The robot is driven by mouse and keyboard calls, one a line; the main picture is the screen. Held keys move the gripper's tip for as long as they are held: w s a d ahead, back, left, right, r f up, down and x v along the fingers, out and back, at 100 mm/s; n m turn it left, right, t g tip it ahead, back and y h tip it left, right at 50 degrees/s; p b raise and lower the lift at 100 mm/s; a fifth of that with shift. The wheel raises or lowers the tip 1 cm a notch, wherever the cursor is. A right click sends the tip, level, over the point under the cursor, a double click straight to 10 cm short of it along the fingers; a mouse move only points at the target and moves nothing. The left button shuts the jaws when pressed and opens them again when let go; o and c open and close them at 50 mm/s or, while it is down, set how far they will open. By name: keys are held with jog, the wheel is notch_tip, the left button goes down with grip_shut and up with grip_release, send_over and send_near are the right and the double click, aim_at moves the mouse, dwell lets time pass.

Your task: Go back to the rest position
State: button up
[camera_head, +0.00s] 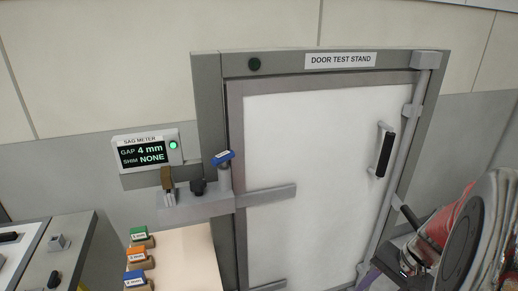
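Parts of my own arm (475,240) fill the lower right corner, with a large round silver and black joint close to the camera. Dark parts beside it, one with a small green light, overlap the lower right of the door stand. I cannot clearly make out my gripper's fingers among these parts, or whether they hold anything. The door test stand (209,110) has a grey frame and a white door (320,150) with a black handle (385,150) at its right. The door looks closed.
A sag meter (146,150) reads GAP 4 mm, SHIM NONE, with a green light lit. A blue-topped piece (222,157) sits by the upper left hinge bracket. Green, orange and blue labelled blocks (138,256) stand on a pale surface (187,262). A grey console (62,255) is at lower left.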

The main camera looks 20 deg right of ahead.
jog(key=w+a+r+n+t+h, duration=0.1)
jog(key=a+r+n, duration=0.4)
jog(key=a, duration=0.5)
jog(key=w+a+r+n+t+h, duration=0.1)
jog(key=a+r+n+t+h, duration=0.1)
jog(key=a+r+n, duration=0.4)
jog(key=a+r+t, duration=0.1)
jog(key=a+r, duration=0.2)
jog(key=a, duration=0.2)
jog(key=shift+a+n+h, duration=0.2)
jog(key=shift+n+h, duration=0.1)
